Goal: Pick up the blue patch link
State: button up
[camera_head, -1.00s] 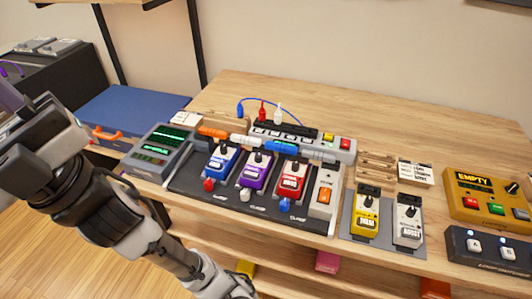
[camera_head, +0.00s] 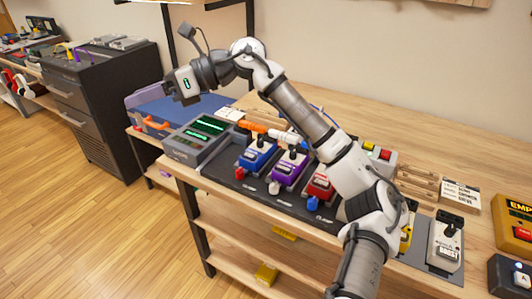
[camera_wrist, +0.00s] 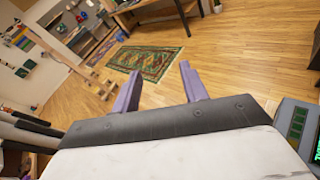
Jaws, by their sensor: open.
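My gripper (camera_wrist: 160,78) shows two purple fingers spread apart with nothing between them in the wrist view. In the head view, my gripper reaches out at the upper left, above the blue case and left of the pedalboard. My arm crosses the middle of the head view. The blue patch link cannot be made out now; my arm covers the part of the link row where a blue piece showed earlier. The orange patch link (camera_head: 251,126) and white patch link (camera_head: 284,136) still show behind the pedals. The wrist view shows no link.
Blue (camera_head: 256,154), purple (camera_head: 288,166) and red (camera_head: 320,184) pedals stand on the dark board. A grey device with green screens (camera_head: 205,130) is to their left. The blue case (camera_head: 185,108) is beyond it. Wooden racks (camera_head: 418,182) stand right of my arm.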

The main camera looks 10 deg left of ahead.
jog(key=w+d+f+m+t+h+b, duration=0.1)
jog(key=w+d+f+m+t+h, duration=0.2)
jog(key=w+d, duration=0.7)
jog(key=w+d+f+m+t+h+b, duration=0.1)
jog(key=w+d+f+t+h, duration=0.45)
jog(key=d, duration=0.75)
jog(key=w+d+m+h, duration=0.1)
jog(key=w+d+m, duration=0.15)
jog(key=d, duration=1.25)
jog(key=shift+n, duration=0.25)
jog(key=x, duration=0.7)
jog(key=shift+w+a+r, duration=0.15)
jog(key=shift+w, duration=0.1)
jog(key=shift+p+x, duration=0.55)
jog(key=shift+x, duration=2.65)
jog(key=shift+f, duration=0.25)
grip_shut()
